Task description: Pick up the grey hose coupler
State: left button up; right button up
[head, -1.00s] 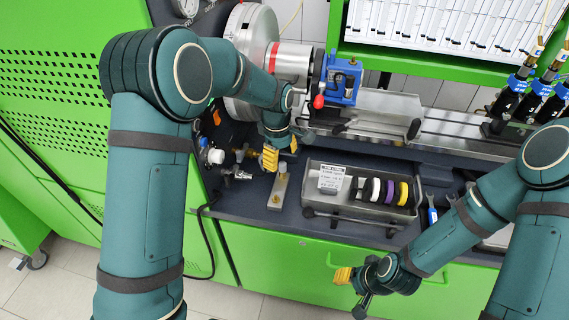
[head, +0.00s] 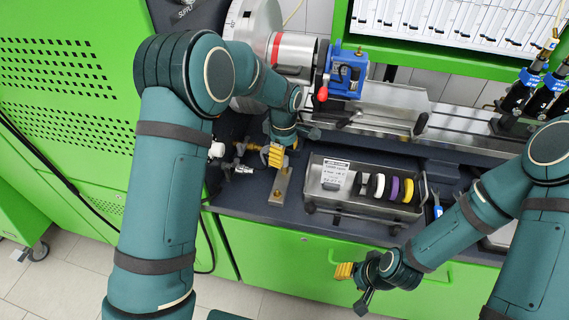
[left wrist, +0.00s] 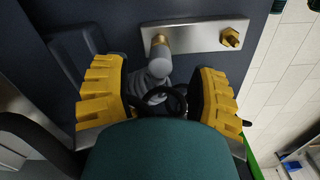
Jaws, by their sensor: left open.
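The grey hose coupler (left wrist: 160,64) shows in the left wrist view, at the brass fitting near one end of a metal plate (left wrist: 200,33). My left gripper (left wrist: 157,94) is open, with one yellow finger pad on each side of the coupler and visible room between. In the head view my left gripper (head: 278,156) is over the far end of the plate (head: 281,181) and hides the coupler. A second brass fitting (left wrist: 231,38) is on the plate's other end. My right gripper (head: 352,278) is in front of the bench, away from the plate; its opening is unclear.
A metal tray (head: 350,208) with a label card and several coloured rings stands right of the plate. Loose metal fittings (head: 238,169) lie to its left. A blue clamp (head: 345,73) and a steel rail are behind. Dark bench top in front of the plate is clear.

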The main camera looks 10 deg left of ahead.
aim_at(284, 164)
pick_arm(q)
notch_tip(284, 164, down, 5)
jog(key=shift+d+r+b, duration=0.1)
jog(key=shift+b, duration=0.2)
grip_shut()
